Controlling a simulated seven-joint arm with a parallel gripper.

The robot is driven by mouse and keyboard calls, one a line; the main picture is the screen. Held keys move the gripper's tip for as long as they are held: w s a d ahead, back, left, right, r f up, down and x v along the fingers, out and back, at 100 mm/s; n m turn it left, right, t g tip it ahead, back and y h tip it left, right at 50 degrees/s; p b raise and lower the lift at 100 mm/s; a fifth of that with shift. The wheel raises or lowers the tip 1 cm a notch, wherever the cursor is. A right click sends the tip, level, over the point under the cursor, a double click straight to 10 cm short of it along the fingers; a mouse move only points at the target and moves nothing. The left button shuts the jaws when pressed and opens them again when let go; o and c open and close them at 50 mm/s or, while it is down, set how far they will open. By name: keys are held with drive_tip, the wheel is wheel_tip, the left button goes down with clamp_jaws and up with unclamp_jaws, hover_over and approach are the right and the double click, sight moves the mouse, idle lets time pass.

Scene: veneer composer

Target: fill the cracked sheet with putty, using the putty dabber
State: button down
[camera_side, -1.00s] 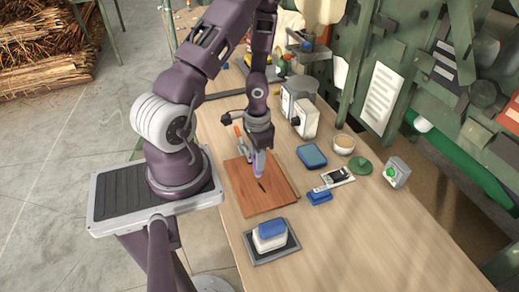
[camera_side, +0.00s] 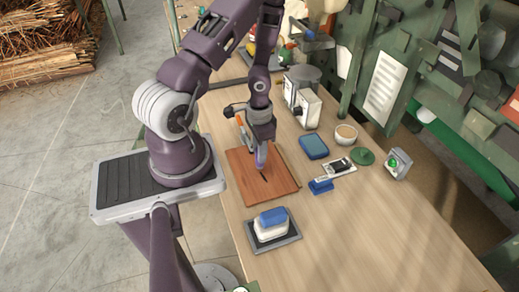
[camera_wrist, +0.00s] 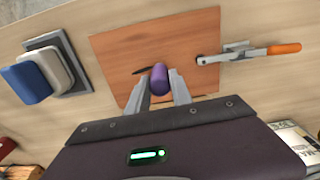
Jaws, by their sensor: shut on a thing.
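The cracked sheet (camera_side: 248,187) is a reddish-brown square of veneer lying flat on the bench. A short dark crack (camera_side: 264,177) shows near its middle. My gripper (camera_side: 261,146) is shut on the putty dabber (camera_side: 260,160), whose purple handle points down over the sheet close to the crack. In the wrist view the dabber's purple end (camera_wrist: 158,78) sits between my fingers, and the crack (camera_wrist: 139,71) shows just left of it. The dabber's tip is hidden, so I cannot tell whether it touches the sheet.
An orange-handled clamp (camera_wrist: 270,51) reaches over the sheet's edge. A blue-and-white block (camera_side: 271,223) stands on a dark tray in front. To the right are a blue pad (camera_side: 313,147), a small bowl (camera_side: 346,134), a green disc (camera_side: 363,157) and a green-lit box (camera_side: 397,163). The front right bench is clear.

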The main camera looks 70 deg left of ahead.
drive_tip(key=shift+f, duration=0.4)
drive_tip(key=shift+d+r, duration=0.1)
drive_tip(key=shift+d, duration=3.45)
drive_tip(key=shift+a+f, duration=0.2)
drive_tip(key=shift+a, duration=1.6)
drive_tip(key=shift+a+f, duration=0.15)
drive_tip(key=shift+a, duration=1.65)
drive_tip(key=shift+r, duration=3.55)
